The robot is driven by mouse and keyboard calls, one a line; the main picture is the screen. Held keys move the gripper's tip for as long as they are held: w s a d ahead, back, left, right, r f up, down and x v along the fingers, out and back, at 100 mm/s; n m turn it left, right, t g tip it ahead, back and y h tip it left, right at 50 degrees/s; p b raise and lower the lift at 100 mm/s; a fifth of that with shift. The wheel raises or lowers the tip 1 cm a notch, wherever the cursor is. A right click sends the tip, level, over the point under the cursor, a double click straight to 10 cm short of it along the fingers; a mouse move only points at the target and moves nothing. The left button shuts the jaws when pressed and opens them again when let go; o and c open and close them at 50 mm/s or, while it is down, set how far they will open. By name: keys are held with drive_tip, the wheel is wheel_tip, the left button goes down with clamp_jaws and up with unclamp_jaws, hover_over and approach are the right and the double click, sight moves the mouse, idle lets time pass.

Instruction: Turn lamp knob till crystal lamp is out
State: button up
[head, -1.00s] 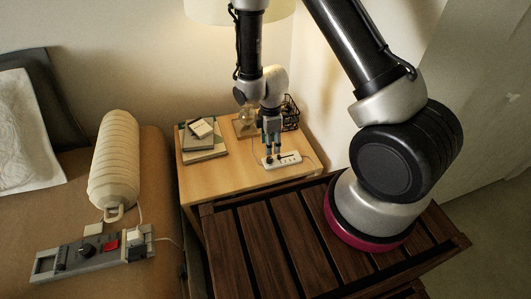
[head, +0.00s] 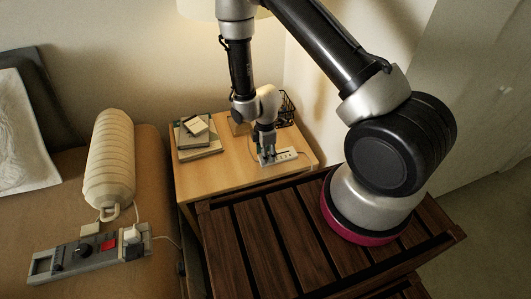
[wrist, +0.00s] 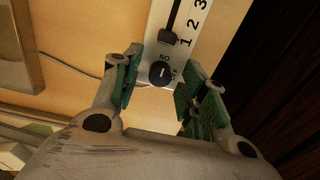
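A white control strip (head: 285,156) lies on the bedside table. In the wrist view the strip (wrist: 204,20) carries a black slider beside the numbers 1, 2 and 3. Below it is a round black knob (wrist: 160,72) with a white line, marked ON and OFF. My gripper (wrist: 160,80) is open, with one green-padded finger on each side of the knob; I cannot tell whether either touches it. In the head view my gripper (head: 267,150) is low over the strip's left end. The crystal lamp is mostly hidden behind my arm, so its light cannot be judged.
Stacked books (head: 197,138) lie at the table's back left, and a black wire basket (head: 287,108) stands behind my wrist. A lampshade (head: 195,8) hangs at the top edge. A bed with a ribbed cream lamp (head: 110,160) and a grey switch panel (head: 88,254) is left.

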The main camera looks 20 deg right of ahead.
clamp_jaws()
drive_tip(key=shift+m, duration=1.5)
drive_tip(key=shift+o, duration=0.8)
unclamp_jaws()
drive_tip(key=shift+r, duration=0.1)
wheel_tip(320, 180, up, 12)
